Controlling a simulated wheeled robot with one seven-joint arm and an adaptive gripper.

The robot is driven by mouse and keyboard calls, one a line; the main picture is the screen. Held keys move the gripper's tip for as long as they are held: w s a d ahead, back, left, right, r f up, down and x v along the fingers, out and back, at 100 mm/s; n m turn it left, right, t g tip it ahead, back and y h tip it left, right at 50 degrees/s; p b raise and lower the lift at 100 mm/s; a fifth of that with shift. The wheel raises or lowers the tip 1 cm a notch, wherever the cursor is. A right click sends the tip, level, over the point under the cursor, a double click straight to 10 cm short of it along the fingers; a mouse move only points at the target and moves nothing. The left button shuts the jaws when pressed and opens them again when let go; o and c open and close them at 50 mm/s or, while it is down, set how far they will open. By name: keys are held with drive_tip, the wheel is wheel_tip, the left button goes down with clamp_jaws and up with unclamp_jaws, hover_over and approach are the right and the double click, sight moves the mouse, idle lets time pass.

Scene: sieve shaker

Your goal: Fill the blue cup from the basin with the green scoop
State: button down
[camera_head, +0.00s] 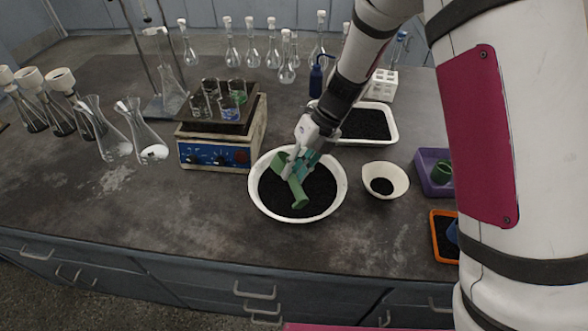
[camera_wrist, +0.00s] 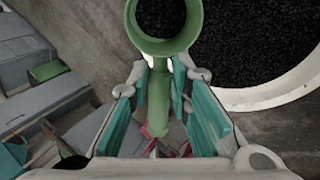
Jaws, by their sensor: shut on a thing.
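The white basin (camera_head: 340,196) holds black granules and stands in the middle of the bench. Its rim also shows in the wrist view (camera_wrist: 262,97). My gripper (camera_head: 306,163) is over the basin, shut on the handle of the green scoop (camera_head: 298,194). In the wrist view, the scoop (camera_wrist: 184,42) has its round bowl beyond my fingertips (camera_wrist: 168,78), with black granules visible inside its rim; I cannot tell how full it is. A blue object, likely the blue cup (camera_head: 453,231), is in the orange tray at the right, mostly hidden by my arm.
A white bowl (camera_head: 396,191) with some black granules stands right of the basin. The purple tray (camera_head: 429,184) holds a green cup (camera_head: 441,172). A hotplate (camera_head: 214,153) with beakers is at left. A white tray (camera_head: 390,137) is behind; the orange tray (camera_head: 436,252) is at right.

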drive_tip(key=shift+w+d+f+g+y+b, duration=0.4)
drive_tip(key=shift+g+y+b, duration=0.6)
drive_tip(key=shift+y+b, duration=1.3)
drive_tip(key=shift+w+d+f+g+y+b, duration=0.25)
drive_tip(key=shift+d+g+y+b, duration=0.6)
drive_tip(key=shift+y+b, duration=1.4)
drive_tip(key=shift+w+d+f+g+y+b, duration=0.15)
drive_tip(key=shift+d+f+g+y+b, duration=0.3)
drive_tip(key=shift+g+y+b, duration=1.3)
drive_tip(key=shift+t+y+b, duration=0.4)
drive_tip(key=shift+t+b, duration=0.1)
drive_tip(key=shift+b, duration=0.25)
drive_tip(key=h+p, duration=0.1)
drive_tip(key=p, duration=0.1)
drive_tip(key=r+t+h+p, duration=0.1)
drive_tip(key=a+h+p, duration=0.1)
drive_tip(key=p, duration=0.1)
drive_tip(key=shift+s+r+t+h+p, duration=0.15)
drive_tip(key=shift+s+t+h+p, duration=0.15)
drive_tip(key=shift+t+h, duration=0.1)
drive_tip(key=shift+w, duration=0.1)
